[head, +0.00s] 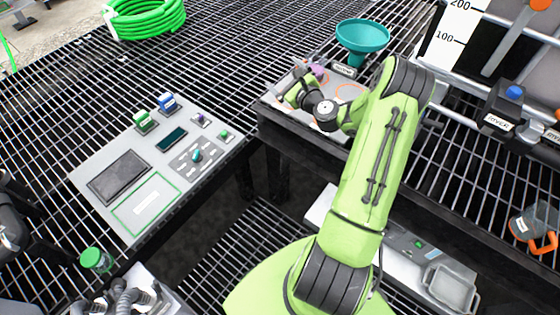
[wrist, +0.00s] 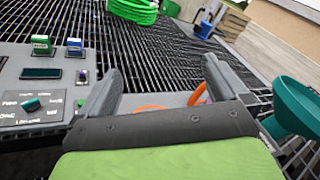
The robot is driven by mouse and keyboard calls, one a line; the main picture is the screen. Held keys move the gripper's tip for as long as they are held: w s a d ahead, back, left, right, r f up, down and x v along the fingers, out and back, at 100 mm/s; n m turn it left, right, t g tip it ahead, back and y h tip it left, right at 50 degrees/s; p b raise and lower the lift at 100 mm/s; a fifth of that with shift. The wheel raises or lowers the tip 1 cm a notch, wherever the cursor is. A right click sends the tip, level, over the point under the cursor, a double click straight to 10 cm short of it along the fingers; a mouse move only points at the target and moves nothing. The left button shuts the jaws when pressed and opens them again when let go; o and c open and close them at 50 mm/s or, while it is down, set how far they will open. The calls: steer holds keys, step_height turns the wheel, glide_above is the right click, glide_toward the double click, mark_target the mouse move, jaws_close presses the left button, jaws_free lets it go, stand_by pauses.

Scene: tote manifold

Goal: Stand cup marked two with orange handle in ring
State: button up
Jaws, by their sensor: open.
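A greyish see-through cup (head: 524,224) with an orange handle (head: 546,244) is near the right edge in the head view. No number is readable on it. An orange ring outline (head: 349,92) shows on the pale panel beside my wrist. My gripper (head: 294,86) is over that panel, far from the cup, with its tips partly hidden by the arm. In the wrist view my gripper (wrist: 162,66) is open, with nothing between its fingertips. An orange arc (wrist: 150,108) and an orange loop (wrist: 198,95) show beyond its base; I cannot tell what they belong to.
A teal funnel (head: 362,38) stands behind the pale panel, near a purple item (head: 318,71). A control panel (head: 160,165) with switches lies at left. A coiled green hose (head: 145,16) lies at the back. A block with a blue knob (head: 506,104) is at right. Much grating is clear.

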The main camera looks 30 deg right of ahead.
steer(key=s+a+r+n+g+y, duration=0.2)
steer(key=a+r+n+g, duration=0.1)
steer(key=a+n, duration=0.45)
steer(key=s+a+r+n+g+y, duration=0.1)
steer(key=s+a+r+n+g, duration=0.1)
steer(key=a+n, duration=0.5)
steer(key=s+a+r+n+g+y, duration=0.25)
steer(key=a+n, duration=0.25)
steer(key=a, duration=0.4)
steer(key=s+a+r+n+g+h, duration=0.1)
steer(key=s+n, duration=0.4)
steer(key=s, duration=0.8)
steer(key=s+a+r+n+g+h, duration=0.1)
steer(key=s+r+n+g+h, duration=0.2)
steer(key=s, duration=1)
steer(key=n, duration=0.3)
steer(key=shift+s, duration=0.2)
step_height(320, 180, up, 14)
steer(key=p, duration=1.4)
